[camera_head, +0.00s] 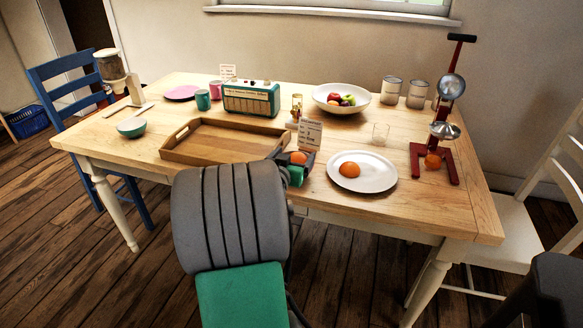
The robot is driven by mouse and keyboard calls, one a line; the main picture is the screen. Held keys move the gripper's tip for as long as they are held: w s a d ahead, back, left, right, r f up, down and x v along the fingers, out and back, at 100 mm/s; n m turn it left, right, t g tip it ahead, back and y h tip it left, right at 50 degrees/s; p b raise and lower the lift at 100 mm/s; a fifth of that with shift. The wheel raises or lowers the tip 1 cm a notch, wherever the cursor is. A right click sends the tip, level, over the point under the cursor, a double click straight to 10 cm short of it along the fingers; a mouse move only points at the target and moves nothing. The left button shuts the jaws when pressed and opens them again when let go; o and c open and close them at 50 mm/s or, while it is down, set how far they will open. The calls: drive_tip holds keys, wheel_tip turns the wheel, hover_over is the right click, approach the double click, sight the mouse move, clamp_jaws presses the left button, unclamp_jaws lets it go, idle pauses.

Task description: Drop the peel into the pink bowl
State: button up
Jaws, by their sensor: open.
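My gripper (297,174) is at the front edge of the table, just left of the white plate, mostly hidden behind my grey and green arm. A small orange piece (298,157) shows at its fingertips; I cannot tell whether it is peel or fruit, or whether it touches the fingers. Another orange piece (349,169) lies on the white plate (376,184). I see no clear pink bowl. A flat pink dish (181,92) lies at the back left, and a teal bowl (132,127) stands at the left edge.
A wooden tray (222,143) lies left of my gripper. A red juicer (440,130) with an orange at its base stands right. A radio (251,98), fruit bowl (341,99), tins (391,90), glass (380,134) and small sign (309,134) stand behind. The table's right front is clear.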

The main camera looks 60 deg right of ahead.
drive_tip(key=v, duration=0.8)
drive_tip(key=shift+d, duration=0.1)
drive_tip(key=shift+w, duration=0.1)
